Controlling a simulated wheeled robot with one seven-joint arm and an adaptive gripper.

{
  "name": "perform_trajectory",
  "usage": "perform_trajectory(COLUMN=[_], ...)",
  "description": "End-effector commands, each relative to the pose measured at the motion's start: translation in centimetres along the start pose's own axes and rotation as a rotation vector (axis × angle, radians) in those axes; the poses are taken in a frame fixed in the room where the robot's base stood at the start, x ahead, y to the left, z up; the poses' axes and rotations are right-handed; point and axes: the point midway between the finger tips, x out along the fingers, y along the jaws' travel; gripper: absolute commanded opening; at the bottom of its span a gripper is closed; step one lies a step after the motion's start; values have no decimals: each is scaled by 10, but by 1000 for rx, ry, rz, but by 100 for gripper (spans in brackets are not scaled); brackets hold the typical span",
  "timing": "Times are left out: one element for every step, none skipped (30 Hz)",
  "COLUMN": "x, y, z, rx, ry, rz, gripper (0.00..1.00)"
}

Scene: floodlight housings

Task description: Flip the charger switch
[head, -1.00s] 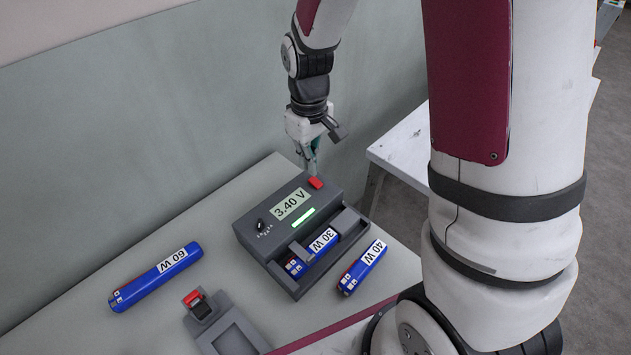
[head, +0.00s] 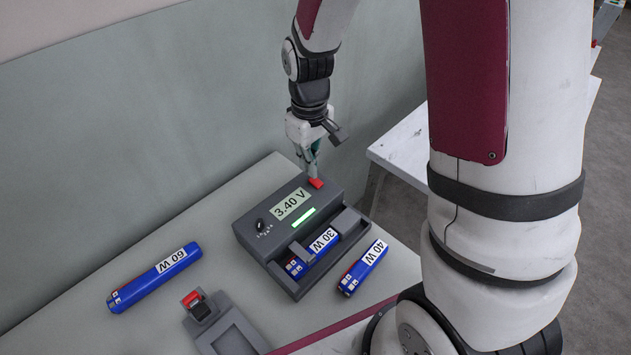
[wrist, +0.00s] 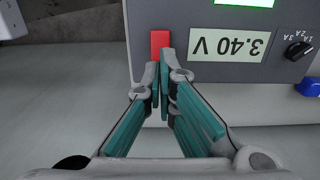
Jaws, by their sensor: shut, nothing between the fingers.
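The grey charger (head: 258,221) stands on the table with a lit display reading 3.40 V (head: 291,204) and a green bar. Its red switch (head: 316,183) is at the far corner of its top. The switch also shows in the wrist view (wrist: 160,42), just past my fingertips. My gripper (head: 312,176) is shut and empty, pointing down at the switch. Its fingertips (wrist: 161,62) overlap the switch's near edge in the wrist view; I cannot tell whether they touch it. A blue 30 W battery (head: 322,242) lies in the charger's bay.
A blue 40 W battery (head: 364,267) lies right of the charger, and a 60 W battery (head: 154,278) lies at the left. A grey housing with a red part (head: 231,335) is at the front. A black knob (head: 261,223) sits on the charger. A wall stands behind.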

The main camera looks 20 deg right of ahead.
Motion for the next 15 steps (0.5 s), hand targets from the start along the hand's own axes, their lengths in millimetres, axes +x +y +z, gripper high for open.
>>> perform_trajectory(x=[2, 3, 4, 5, 6, 7, 8, 8, 9, 10, 11, 12, 13, 14, 15], y=[0, 0, 0, 0, 0, 0, 0, 0, 0, 0, 0, 0, 0, 0, 0], z=[0, 0, 0, 0, 0, 0, 0, 0, 0, 0, 0, 0, 0, 0, 0], rx=[0, 0, 0, 0, 0, 0, 0, 0, 0, 0, 0, 0, 0, 0, 0], ry=[0, 0, 0, 0, 0, 1, 1, 1, 1, 1, 1, 1, 0, 0, 0], rz=[0, 0, 0, 0, 0, 0, 0, 0, 0, 0, 0, 0, 0, 0, 0], gripper=[0, 0, 0, 0, 0, 0, 0, 0, 0, 0, 0, 0, 0, 0, 0])
